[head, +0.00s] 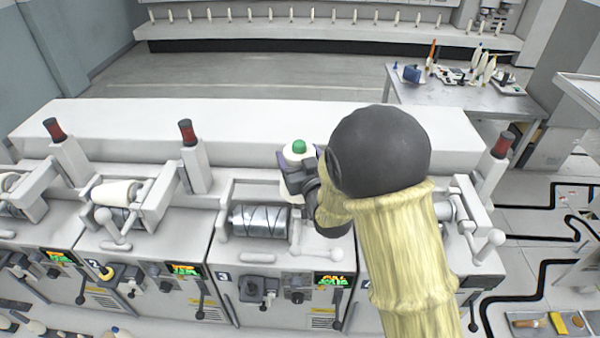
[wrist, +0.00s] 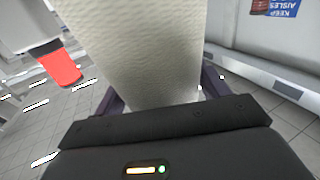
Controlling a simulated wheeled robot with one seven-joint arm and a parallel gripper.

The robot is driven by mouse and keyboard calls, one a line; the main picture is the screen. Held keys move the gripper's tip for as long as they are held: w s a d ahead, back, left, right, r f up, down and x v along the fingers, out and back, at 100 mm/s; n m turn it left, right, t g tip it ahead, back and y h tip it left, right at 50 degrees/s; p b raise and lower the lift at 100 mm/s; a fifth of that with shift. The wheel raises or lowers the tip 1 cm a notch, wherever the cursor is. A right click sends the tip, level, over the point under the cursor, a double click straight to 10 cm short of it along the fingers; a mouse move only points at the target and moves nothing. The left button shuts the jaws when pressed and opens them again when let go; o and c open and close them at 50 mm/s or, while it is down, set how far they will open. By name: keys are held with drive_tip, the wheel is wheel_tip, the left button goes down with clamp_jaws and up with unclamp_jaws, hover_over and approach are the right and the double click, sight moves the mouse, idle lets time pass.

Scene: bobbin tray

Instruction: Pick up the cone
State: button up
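The cone is a cream-white yarn package with a green end (head: 299,147). In the head view it shows just left of my dark wrist, above and behind the bare metal drum (head: 260,221) of station 3. In the wrist view the cone (wrist: 145,50) fills the space between my gripper's fingers, its textured side close to the camera. My gripper (head: 298,170) is closed around it, with a dark purple finger on each side. The cone appears held clear of the drum. My arm hides part of the gripper and of the machine behind.
Station 2 carries another white cone (head: 115,193). Red-capped posts (head: 187,132) rise along the machine, and one red cap (wrist: 62,69) shows at left in the wrist view. A grey table (head: 440,92) with loose items stands at the back right. Open floor lies behind the machine.

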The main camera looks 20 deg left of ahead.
drive_tip(key=c, duration=0.5)
drive_tip(key=shift+r, duration=0.1)
drive_tip(key=shift+c, duration=0.2)
wheel_tip(320, 180, up, 10)
drive_tip(key=b, duration=0.3)
drive_tip(key=shift+b, duration=0.5)
